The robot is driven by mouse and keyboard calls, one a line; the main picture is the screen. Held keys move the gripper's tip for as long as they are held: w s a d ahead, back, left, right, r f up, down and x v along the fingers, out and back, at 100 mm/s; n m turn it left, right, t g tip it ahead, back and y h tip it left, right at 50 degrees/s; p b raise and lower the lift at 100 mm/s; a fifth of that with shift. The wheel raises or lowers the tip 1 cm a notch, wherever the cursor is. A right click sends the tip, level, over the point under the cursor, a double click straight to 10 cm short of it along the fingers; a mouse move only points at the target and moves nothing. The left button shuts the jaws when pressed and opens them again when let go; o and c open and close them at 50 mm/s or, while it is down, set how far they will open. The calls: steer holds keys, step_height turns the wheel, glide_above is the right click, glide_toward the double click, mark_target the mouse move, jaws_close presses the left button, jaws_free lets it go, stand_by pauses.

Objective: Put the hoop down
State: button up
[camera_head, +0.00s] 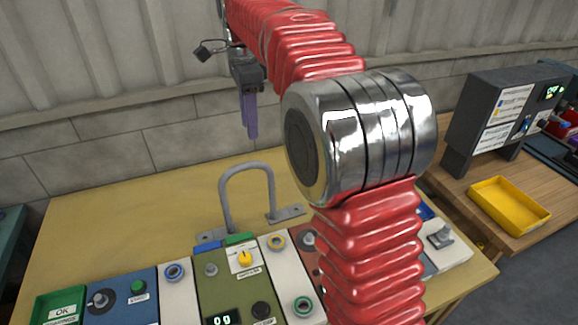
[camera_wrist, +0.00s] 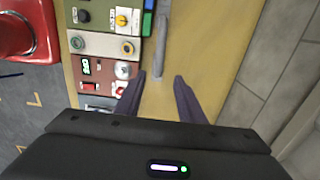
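The hoop (camera_head: 246,168) is a grey rounded arch standing upright on the yellow bench, behind the rows of control modules. The foot of its right leg meets a grey bracket (camera_head: 287,214) on the bench; the left foot is partly hidden behind the modules. In the wrist view the hoop (camera_wrist: 163,42) shows from above as a grey bar whose near end lies just ahead of my fingertips. My gripper (camera_head: 250,135) has purple fingers pointing down and hangs above and behind the hoop, apart from it. In the wrist view my gripper (camera_wrist: 162,78) is open, with nothing between the fingers.
Control modules with knobs and buttons, such as a green one (camera_head: 226,285) and a blue one (camera_head: 122,300), line the bench front. A dark instrument box (camera_head: 500,115) and a yellow tray (camera_head: 508,207) stand on the right table. The bench left of the hoop (camera_head: 130,225) is clear. A block wall (camera_head: 110,145) stands behind.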

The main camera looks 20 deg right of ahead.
steer(key=s+d+r+n+t, duration=0.1)
steer(key=s+n+t, duration=0.2)
steer(key=s+n, duration=0.9)
steer(key=s+f+n+t, duration=0.1)
steer(key=s+f+n, duration=0.2)
steer(key=s, duration=0.6)
steer(key=s+f+n+t, duration=0.1)
steer(key=s+f+n, duration=0.1)
steer(key=s+f, duration=0.4)
steer(key=s, duration=0.3)
steer(key=shift+d+f+n+t, duration=0.3)
steer(key=shift+d+f+n, duration=0.05)
steer(key=shift+f+n, duration=0.05)
steer(key=shift+c, duration=0.6)
